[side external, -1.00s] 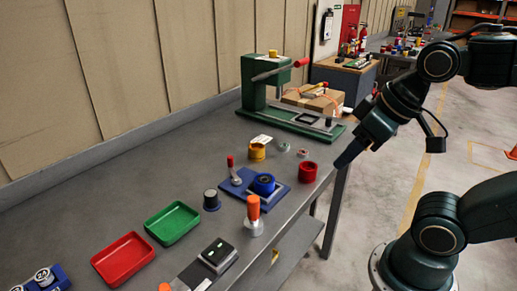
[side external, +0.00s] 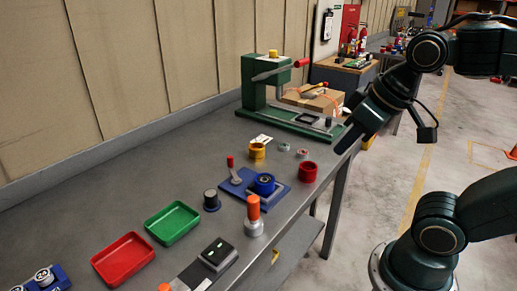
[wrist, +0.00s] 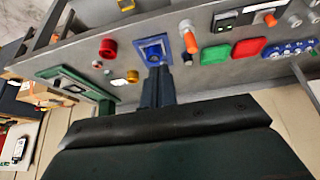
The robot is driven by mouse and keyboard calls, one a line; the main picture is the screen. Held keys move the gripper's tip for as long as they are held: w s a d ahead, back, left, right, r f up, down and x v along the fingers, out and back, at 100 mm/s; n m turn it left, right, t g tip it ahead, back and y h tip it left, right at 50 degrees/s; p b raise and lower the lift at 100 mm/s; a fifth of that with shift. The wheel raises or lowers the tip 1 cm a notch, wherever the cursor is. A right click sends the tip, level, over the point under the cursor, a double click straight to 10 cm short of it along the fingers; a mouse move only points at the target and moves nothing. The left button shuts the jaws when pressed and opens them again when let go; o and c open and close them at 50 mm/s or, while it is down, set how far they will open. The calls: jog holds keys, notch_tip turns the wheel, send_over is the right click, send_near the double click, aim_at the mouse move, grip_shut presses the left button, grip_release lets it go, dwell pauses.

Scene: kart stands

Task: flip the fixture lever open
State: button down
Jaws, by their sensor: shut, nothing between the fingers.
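The fixture is a blue plate (side external: 240,192) on the bench with a round blue part (side external: 264,184) on it. Its lever (side external: 231,164) has a red tip and a grey arm and stands roughly upright at the plate's left side. The plate also shows in the wrist view (wrist: 141,47), beyond my fingers; the lever is not clear there. My gripper (side external: 341,149) is shut and empty, in the air to the right of the fixture and well apart from it. Its fingers (wrist: 158,75) point toward the fixture in the wrist view.
A red cup (side external: 308,172) and a yellow cup (side external: 257,151) stand near the fixture. An orange-topped post (side external: 253,208) and a dark cylinder (side external: 211,200) are in front. A green press (side external: 262,85) stands behind. Green (side external: 172,223) and red (side external: 123,259) trays lie at the left.

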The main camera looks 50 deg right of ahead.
aim_at(233, 168)
jog(key=w+d+r+m+g+h, duration=0.1)
jog(key=w+r+m+g+h, duration=0.15)
jog(key=w, duration=2.05)
jog(key=w+a+f+m+h, duration=0.1)
jog(key=w+a+f+h, duration=0.1)
jog(key=w+f, duration=0.5)
jog(key=w+a+f+m+g+h, duration=0.1)
jog(key=w+a+f+m+h, duration=0.1)
jog(key=w+a+f, duration=0.3)
jog(key=shift+w+a+f, duration=0.3)
jog(key=shift+w+f, duration=0.65)
jog(key=shift+f, duration=0.1)
jog(key=shift+d+f+m+h, duration=0.1)
jog(key=shift+m+h, duration=0.15)
jog(key=x, duration=0.9)
jog(key=shift+d+f, duration=0.1)
jog(key=shift+f, duration=0.1)
jog(key=shift+s+d+f, duration=0.15)
jog(key=shift+s+d, duration=0.2)
jog(key=shift+d, duration=0.45)
jog(key=shift+s+d, duration=0.25)
jog(key=shift+d, duration=0.3)
jog(key=shift+s+d, duration=0.25)
jog(key=shift+d, duration=0.3)
